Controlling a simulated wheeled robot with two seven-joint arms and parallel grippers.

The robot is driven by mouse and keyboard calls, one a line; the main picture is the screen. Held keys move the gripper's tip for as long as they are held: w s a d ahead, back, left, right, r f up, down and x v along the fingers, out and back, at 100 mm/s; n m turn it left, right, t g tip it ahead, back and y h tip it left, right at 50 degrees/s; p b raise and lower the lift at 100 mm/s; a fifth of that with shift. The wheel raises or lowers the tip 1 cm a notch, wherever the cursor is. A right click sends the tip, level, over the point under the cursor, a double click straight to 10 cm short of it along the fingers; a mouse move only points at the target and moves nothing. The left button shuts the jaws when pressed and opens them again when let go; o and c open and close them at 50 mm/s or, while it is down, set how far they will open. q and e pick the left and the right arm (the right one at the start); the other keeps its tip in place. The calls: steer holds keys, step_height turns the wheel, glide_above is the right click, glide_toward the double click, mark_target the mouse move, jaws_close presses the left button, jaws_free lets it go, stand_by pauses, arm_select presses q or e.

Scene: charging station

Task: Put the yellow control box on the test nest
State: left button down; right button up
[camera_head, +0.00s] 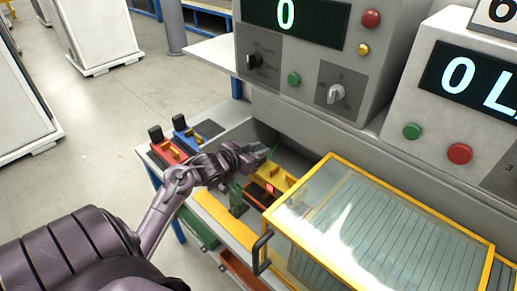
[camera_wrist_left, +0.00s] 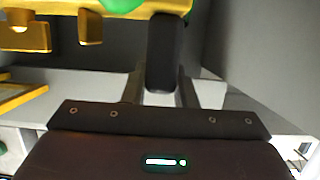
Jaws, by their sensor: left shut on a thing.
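The yellow control box (camera_head: 282,178) is in the recessed bench area, just left of the clear cover. My left gripper (camera_head: 258,156) is at the box's far-left side. It is shut on a black upright part (camera_wrist_left: 162,55), seemingly the box's handle, between the fingers. The test nest cannot be clearly told apart; whether the box touches anything below is hidden. My right gripper is not in view.
A clear cover with a yellow frame (camera_head: 413,204) and black handle (camera_head: 262,252) stands right of the box. Red (camera_head: 168,152) and blue (camera_head: 187,134) boxes sit at the bench's left end. Grey control panels (camera_head: 330,88) rise behind. A green part (camera_head: 237,198) stands near my wrist.

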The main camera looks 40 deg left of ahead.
mark_target(277, 174)
arm_select(q)
steer(key=shift+s+r, duration=0.1)
steer(key=shift+r, duration=0.1)
steer(key=shift+f+b, duration=0.7)
steer(key=shift+f, duration=1.1)
steer(key=shift+f+b, duration=0.85)
steer(key=shift+f, duration=0.8)
steer(key=c, duration=1.1)
jaws_free()
